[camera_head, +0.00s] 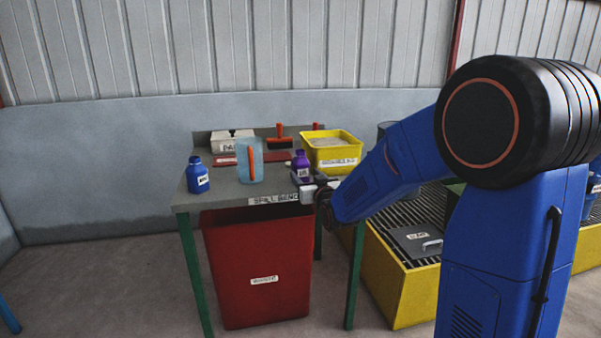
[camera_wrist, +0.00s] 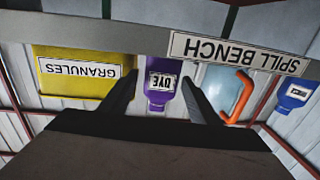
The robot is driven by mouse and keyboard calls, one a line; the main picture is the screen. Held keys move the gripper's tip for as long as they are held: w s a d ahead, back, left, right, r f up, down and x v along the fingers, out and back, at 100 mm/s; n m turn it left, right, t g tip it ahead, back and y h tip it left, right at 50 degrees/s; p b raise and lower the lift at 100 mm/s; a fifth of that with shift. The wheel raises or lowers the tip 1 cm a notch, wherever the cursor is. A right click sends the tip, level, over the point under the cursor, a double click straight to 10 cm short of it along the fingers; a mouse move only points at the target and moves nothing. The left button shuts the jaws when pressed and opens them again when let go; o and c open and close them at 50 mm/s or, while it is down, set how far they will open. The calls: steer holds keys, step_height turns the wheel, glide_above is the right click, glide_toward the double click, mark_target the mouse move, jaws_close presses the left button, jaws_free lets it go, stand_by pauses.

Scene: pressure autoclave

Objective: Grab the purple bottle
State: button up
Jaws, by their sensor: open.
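The purple bottle (camera_head: 301,168) stands upright near the front edge of the bench, with a white label. In the wrist view, which is upside down, the bottle (camera_wrist: 161,97) shows its DYE label between my two dark fingers. My gripper (camera_wrist: 158,80) is open, with one finger to each side of the bottle in the picture. In the head view my gripper (camera_head: 308,194) is at the bench's front edge, just in front of the bottle. I cannot tell whether the fingertips reach around it.
The grey bench (camera_head: 222,190) also holds a blue bottle (camera_head: 198,177), a clear light-blue container (camera_head: 248,172) with an orange handle, a yellow granules tub (camera_head: 333,145) and a brush (camera_head: 279,141). A red bin (camera_head: 258,265) stands beneath. A yellow grated pallet (camera_head: 395,285) is right.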

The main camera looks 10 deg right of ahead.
mark_target(301, 168)
steer(key=shift+w+a+r, duration=0.1)
steer(key=shift+w+a, duration=0.05)
steer(key=shift+w, duration=0.7)
steer(key=shift+w+a+r, duration=0.1)
steer(key=shift+w+r, duration=0.05)
steer(key=shift+w, duration=0.75)
steer(key=shift+w+a+r, duration=0.1)
steer(key=shift+w+a, duration=0.05)
steer(key=shift+w, duration=0.7)
steer(key=c, duration=1)
steer(key=shift+c, duration=0.2)
